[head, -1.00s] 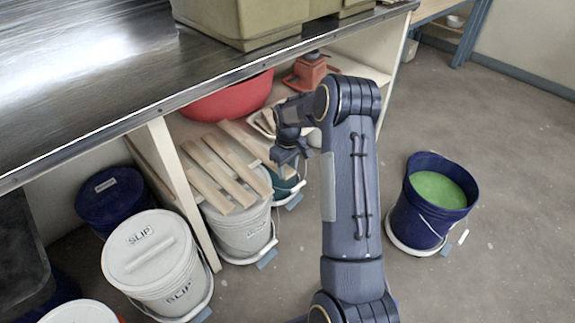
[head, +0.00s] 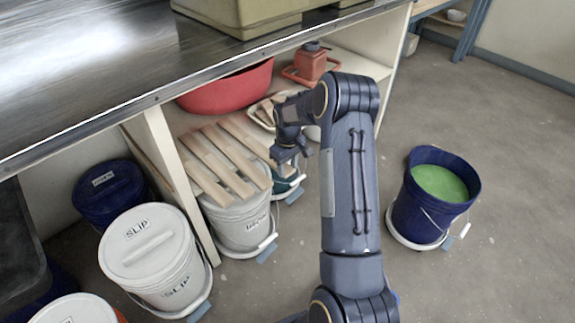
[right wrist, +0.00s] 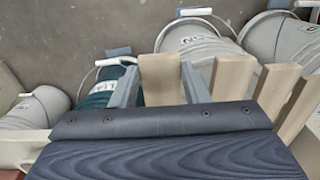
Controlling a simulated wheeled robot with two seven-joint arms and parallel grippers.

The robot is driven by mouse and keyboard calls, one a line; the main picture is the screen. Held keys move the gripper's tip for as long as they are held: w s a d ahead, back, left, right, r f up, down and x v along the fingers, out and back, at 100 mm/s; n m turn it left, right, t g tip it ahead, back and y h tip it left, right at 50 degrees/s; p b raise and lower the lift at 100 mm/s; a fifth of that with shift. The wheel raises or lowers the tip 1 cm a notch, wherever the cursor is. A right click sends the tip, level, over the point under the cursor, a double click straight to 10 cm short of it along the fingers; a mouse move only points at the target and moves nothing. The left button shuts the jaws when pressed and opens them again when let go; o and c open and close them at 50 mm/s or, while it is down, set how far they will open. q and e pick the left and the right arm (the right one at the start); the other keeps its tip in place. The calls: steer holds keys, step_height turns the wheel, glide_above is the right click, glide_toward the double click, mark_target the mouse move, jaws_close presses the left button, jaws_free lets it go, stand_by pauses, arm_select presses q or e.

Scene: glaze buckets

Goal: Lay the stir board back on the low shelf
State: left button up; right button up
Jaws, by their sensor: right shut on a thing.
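Several pale wooden stir boards (head: 208,168) lie side by side on the low shelf (head: 358,66) under the metal counter, their near ends sticking out past its edge. My right gripper (head: 290,157) is shut on the near end of the rightmost stir board (head: 243,143). In the right wrist view the end of this stir board (right wrist: 162,80) sits between the two grey fingers. The other boards (right wrist: 232,78) are beside it, roughly parallel. I cannot tell whether the held board touches the shelf. My left gripper is not in view.
A red basin (head: 230,90), a tray of small tools (head: 264,112) and a red container (head: 310,66) are on the shelf. Lidded buckets, including a white slip bucket (head: 150,255), stand below and in front. A blue bucket of green glaze (head: 436,195) stands right of my arm on open floor.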

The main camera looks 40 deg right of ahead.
steer(key=o, duration=1.3)
step_height(320, 180, up, 8)
steer(key=shift+f+p, duration=0.1)
steer(key=shift+p, duration=0.8)
steer(key=shift+s, duration=0.1)
steer(key=s+a+r+m+t+y, duration=0.2)
steer(key=s+a+r+t, duration=0.1)
steer(key=s+a+r, duration=1.15)
steer(key=s+a+t+y, duration=0.2)
steer(key=s+a+t, duration=0.1)
steer(key=s+a, duration=0.8)
steer(key=shift+m+g, duration=0.3)
steer(key=r+p, duration=0.6)
steer(key=s+d+r+p, duration=0.1)
steer(key=r+p, duration=0.6)
steer(key=s+d+r+p, duration=0.1)
steer(key=r+p, duration=0.6)
steer(key=shift+s+r, duration=0.15)
